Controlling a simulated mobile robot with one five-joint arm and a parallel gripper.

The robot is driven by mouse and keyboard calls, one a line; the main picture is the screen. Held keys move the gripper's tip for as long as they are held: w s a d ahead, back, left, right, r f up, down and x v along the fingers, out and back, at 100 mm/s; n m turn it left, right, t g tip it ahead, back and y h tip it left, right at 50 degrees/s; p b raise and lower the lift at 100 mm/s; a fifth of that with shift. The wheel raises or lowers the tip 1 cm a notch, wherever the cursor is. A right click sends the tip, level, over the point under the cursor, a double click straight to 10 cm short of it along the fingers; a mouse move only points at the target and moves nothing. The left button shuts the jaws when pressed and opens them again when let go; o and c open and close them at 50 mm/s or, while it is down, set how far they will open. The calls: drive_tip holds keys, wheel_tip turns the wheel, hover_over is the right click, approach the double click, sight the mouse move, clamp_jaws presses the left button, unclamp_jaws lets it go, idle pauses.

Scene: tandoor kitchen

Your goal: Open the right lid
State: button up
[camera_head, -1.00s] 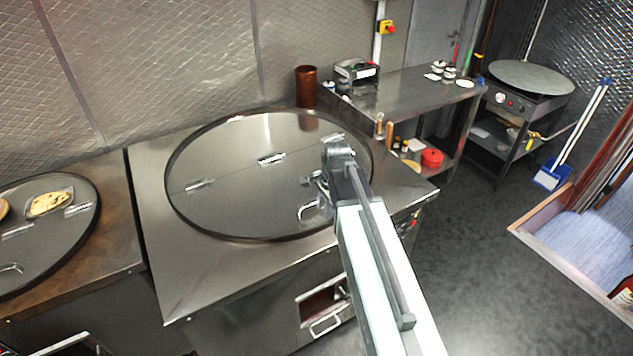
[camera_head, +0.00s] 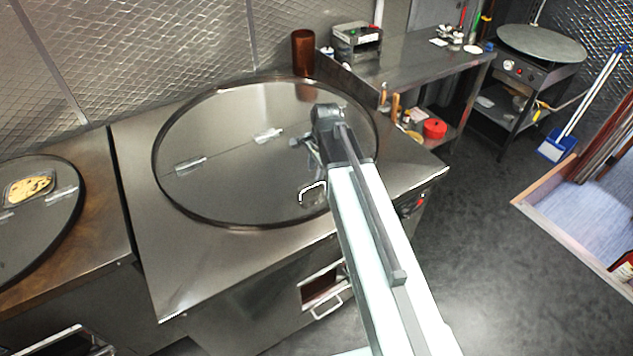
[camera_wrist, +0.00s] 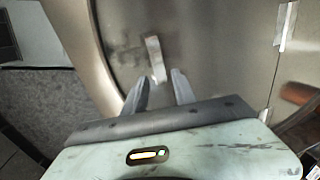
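The right lid (camera_head: 215,200) is a round steel cover with a dark rim, lying flat and shut on the right tandoor counter. Two hinges (camera_head: 190,165) sit along a seam across its middle. Its small bent handle (camera_head: 312,190) stands near the front edge; in the wrist view the handle (camera_wrist: 155,58) is just ahead of the fingertips, roughly in line with the gap. My gripper (camera_head: 308,155) is above the front half of the lid near the handle. In the wrist view my gripper (camera_wrist: 158,84) has its two fingers apart with nothing held. Whether a finger touches the handle cannot be told.
A left lid (camera_head: 30,225) with bread on it lies on the neighbouring counter. A copper cup (camera_head: 303,52) stands behind the right lid. A steel table (camera_head: 415,70) and a griddle (camera_head: 541,45) are at the back right. The floor (camera_head: 480,260) to the right is clear.

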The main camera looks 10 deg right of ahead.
sight(315, 183)
drive_tip(key=f+b, duration=0.2)
drive_tip(key=f, duration=0.1)
drive_tip(key=f+b, duration=0.1)
drive_tip(key=f, duration=0.1)
drive_tip(key=shift+w+a+b, duration=0.1)
drive_tip(key=shift+w+b, duration=0.2)
drive_tip(key=shift+w, duration=0.05)
drive_tip(key=shift+r, duration=0.15)
clamp_jaws()
idle(0.8)
